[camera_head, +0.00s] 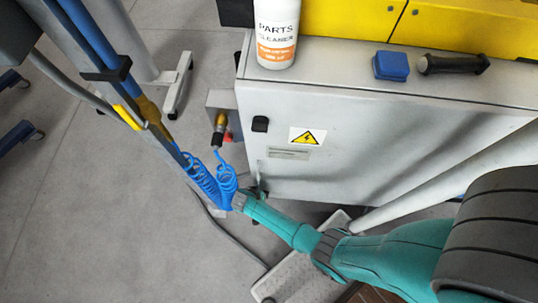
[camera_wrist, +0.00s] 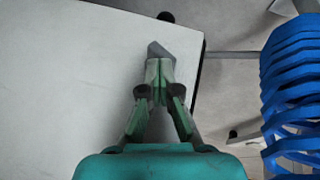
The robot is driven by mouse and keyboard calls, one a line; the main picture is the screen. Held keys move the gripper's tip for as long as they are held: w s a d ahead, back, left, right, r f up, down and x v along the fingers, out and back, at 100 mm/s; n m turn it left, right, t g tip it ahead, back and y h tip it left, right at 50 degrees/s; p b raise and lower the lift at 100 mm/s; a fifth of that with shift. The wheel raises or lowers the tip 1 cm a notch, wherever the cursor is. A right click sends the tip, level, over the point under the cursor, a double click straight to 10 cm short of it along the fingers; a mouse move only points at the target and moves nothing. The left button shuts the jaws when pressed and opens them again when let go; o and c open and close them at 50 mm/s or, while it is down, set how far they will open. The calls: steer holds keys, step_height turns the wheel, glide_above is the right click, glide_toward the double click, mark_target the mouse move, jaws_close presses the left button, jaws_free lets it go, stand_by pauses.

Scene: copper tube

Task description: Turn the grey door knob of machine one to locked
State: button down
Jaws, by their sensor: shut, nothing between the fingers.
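The front of a light grey machine cabinet (camera_head: 350,140) faces me in the head view, and it fills the left of the wrist view (camera_wrist: 70,70). A dark grey angular piece (camera_wrist: 163,48) shows at the tips of my fingers, close to the cabinet edge; it looks like the grey door knob, but I cannot tell for certain. My gripper (camera_wrist: 159,75) is shut and points at it, touching or nearly touching. In the head view, my gripper (camera_head: 245,199) is by the cabinet's lower left corner, where it hides the knob. The knob's setting cannot be read.
Blue coiled hose (camera_head: 213,185) hangs just left of my gripper, and close on the right in the wrist view (camera_wrist: 291,90). A black latch (camera_head: 260,124) and a warning sign (camera_head: 308,136) are on the cabinet. A white bottle (camera_head: 276,35) and blue box (camera_head: 391,66) stand on top.

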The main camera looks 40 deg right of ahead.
steer(key=shift+w+a, duration=0.2)
steer(key=shift+w+a+f, duration=0.4)
stand_by(0.4)
steer(key=shift+r, duration=0.1)
stand_by(0.4)
